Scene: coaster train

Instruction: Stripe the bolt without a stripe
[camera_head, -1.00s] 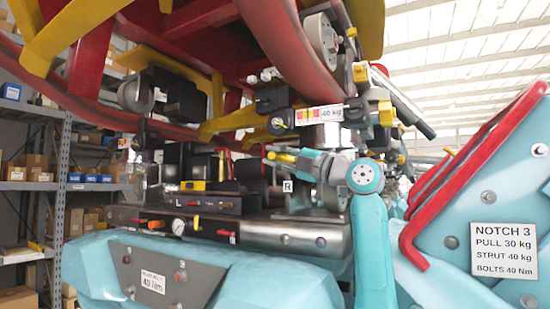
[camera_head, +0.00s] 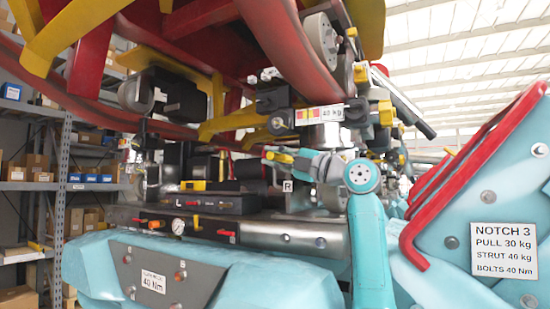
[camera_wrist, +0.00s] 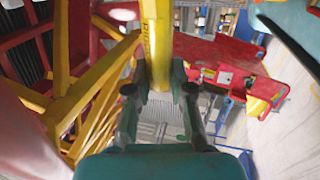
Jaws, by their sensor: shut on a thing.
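My gripper (camera_wrist: 160,92) is shut on a yellow stick-like tool (camera_wrist: 156,40) with dark lettering, perhaps a paint marker. The tool runs up out of the wrist view and its far end is hidden. In the head view, my gripper sits right of centre, with a yellow piece (camera_head: 281,157) at its left end. A grey plate (camera_head: 153,262) labelled 40 Nm on the teal body carries several bolts, among them one at its upper right (camera_head: 182,264). Which of these bolts lacks a stripe is too small to tell. My gripper is apart from this plate.
Red and yellow framework (camera_head: 215,55) hangs overhead. A metal bench (camera_head: 280,236) with a gauge and red levers lies below my gripper. A teal panel (camera_head: 505,165) with a red rail and a NOTCH 3 sign (camera_head: 504,247) stands at right. Shelves (camera_head: 30,140) stand at far left.

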